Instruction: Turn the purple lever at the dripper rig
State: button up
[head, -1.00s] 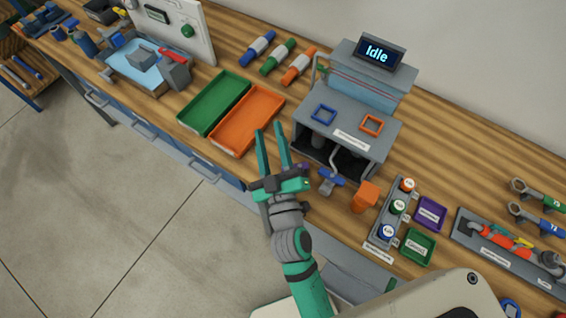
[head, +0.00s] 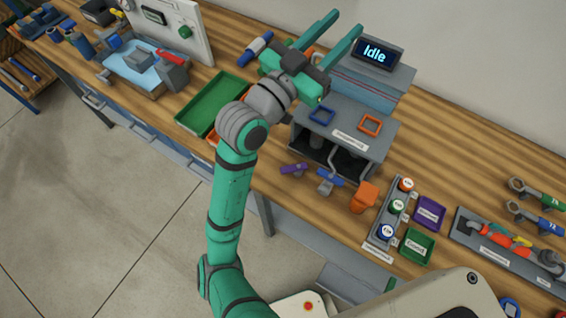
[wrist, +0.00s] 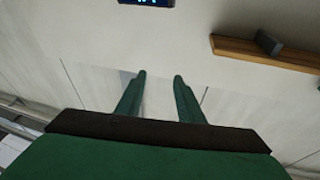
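The purple lever (head: 294,168) sits low at the front left of the grey dripper rig (head: 371,136), to the left of a blue lever (head: 330,179). My gripper (head: 338,32) is raised in front of the rig's upper left part, well above and beyond the purple lever. Its two green fingers are spread apart with nothing between them. In the wrist view the fingers (wrist: 158,88) are also apart and empty, facing the wall. The rig's screen (head: 378,53) reads "Idle". The purple lever does not show in the wrist view.
An orange cup-like part (head: 365,197) stands right of the levers, beside a rack of labelled bottles (head: 378,243). A green tray (head: 207,104) lies to the left; my arm covers most of the orange tray. A shelf (wrist: 265,54) shows on the wall.

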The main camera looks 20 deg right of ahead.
notch_tip(320, 180, down, 3)
jog(key=s+d+m+g+y, duration=0.1)
jog(key=s+m+g+y, duration=0.1)
jog(key=m+g, duration=0.2)
jog(key=m+g+y, duration=0.2)
jog(key=g+y, duration=0.4)
jog(key=y, duration=0.6)
send_near(285, 168)
jog(key=x, duration=0.7)
jog(key=shift+s+d+f, duration=0.1)
jog(key=shift+s, duration=0.2)
jog(key=shift+w, duration=0.2)
grip_shut()
